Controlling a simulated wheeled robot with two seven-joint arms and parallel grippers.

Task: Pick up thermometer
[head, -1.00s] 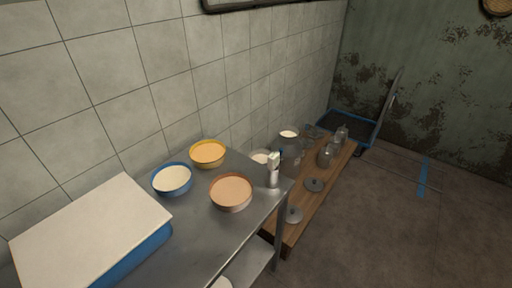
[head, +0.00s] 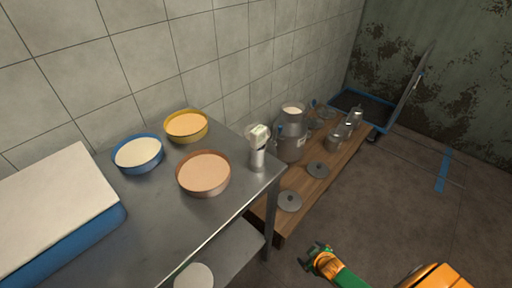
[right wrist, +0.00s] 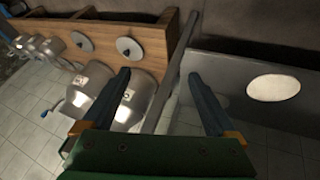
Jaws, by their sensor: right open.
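A small white-headed device with a silver body (head: 258,146), which looks like the thermometer, stands upright at the far right corner of the steel table (head: 160,225). My right gripper (head: 318,254) is in the head view at the bottom, low and to the right of the table corner, apart from the device. In the right wrist view my right gripper (right wrist: 159,76) is open, with its two dark fingers apart and nothing between them. I cannot make out the thermometer in the right wrist view. My left gripper is not in view.
Yellow (head: 186,125), blue-rimmed (head: 138,153) and brown (head: 203,173) bowls stand on the table, beside a white-topped blue box (head: 60,215). Milk cans (head: 291,145) and round lids (head: 289,201) are on a wooden bench (head: 270,223). A table leg (right wrist: 180,70) shows beyond the fingers.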

